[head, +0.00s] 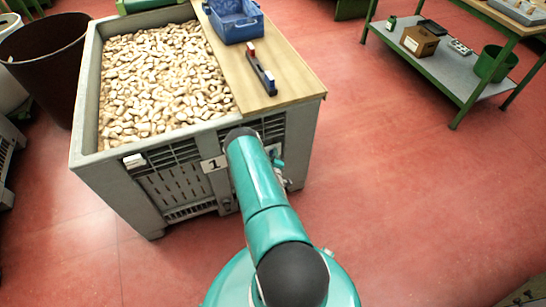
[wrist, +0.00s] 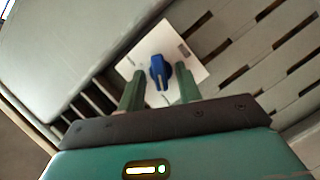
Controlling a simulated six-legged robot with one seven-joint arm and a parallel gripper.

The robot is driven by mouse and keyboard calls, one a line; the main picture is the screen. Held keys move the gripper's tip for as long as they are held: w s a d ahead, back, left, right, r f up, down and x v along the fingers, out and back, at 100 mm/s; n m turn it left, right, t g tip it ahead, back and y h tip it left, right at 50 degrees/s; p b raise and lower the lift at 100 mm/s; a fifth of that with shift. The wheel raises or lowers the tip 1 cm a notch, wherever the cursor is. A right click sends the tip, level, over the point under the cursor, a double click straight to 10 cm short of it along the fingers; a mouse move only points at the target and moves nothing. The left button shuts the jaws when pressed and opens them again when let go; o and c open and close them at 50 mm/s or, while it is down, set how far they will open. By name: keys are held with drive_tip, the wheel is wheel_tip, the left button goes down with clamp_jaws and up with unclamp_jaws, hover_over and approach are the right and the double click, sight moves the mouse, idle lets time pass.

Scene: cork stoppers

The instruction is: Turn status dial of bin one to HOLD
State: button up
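Bin one is a large grey plastic bin (head: 150,196) full of cork stoppers, with a white "1" plate (head: 214,164) on its front. The status dial is a blue knob (wrist: 160,72) on a white square plate (wrist: 188,51), seen in the wrist view. The knob's long side runs roughly up the picture. No lettering on the plate can be read. My gripper (wrist: 160,86) is open, its two green fingers pointing at the plate, one to each side of the knob's lower part with gaps showing.
A wooden board (head: 290,88) covers the bin's right side, carrying a blue crate (head: 236,22) and a dark tool with a red end (head: 261,73). A dark brown tub (head: 45,60) stands left. A green-framed bench (head: 440,62) stands at right. The red floor between is clear.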

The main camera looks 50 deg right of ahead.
drive_tip(key=v, duration=1.3)
drive_tip(key=shift+s+a, duration=0.25)
drive_tip(key=shift+a, duration=0.05)
